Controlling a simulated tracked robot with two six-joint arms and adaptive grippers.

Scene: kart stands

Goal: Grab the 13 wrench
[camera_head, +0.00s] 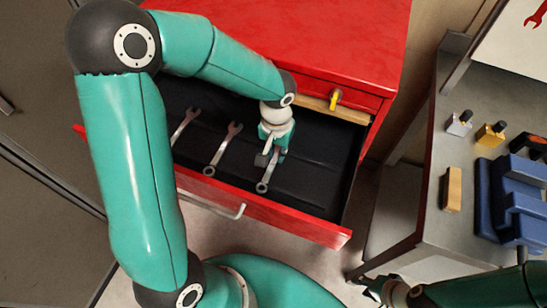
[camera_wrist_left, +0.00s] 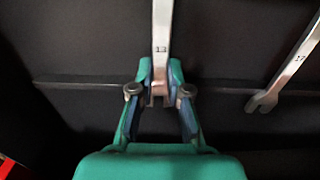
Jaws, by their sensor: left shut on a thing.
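The 13 wrench (camera_wrist_left: 160,38) is a silver wrench with "13" stamped on its shaft, in the left wrist view. My left gripper (camera_wrist_left: 160,92) is shut on it near its open-jaw end. In the head view my left gripper (camera_head: 272,152) is down in the open drawer, and the wrench's ring end (camera_head: 263,186) shows below it. The arm and gripper hide the wrench's other end there. My right gripper (camera_head: 372,288) is at the bottom right, away from the drawer; its finger opening is unclear.
The red cabinet's black-lined drawer (camera_head: 318,180) is pulled out. Two other wrenches lie left of my gripper, one in the middle (camera_head: 222,150) and one further left (camera_head: 184,126). A wrench marked 17 (camera_wrist_left: 292,65) shows in the wrist view. A grey bench (camera_head: 440,225) stands at right.

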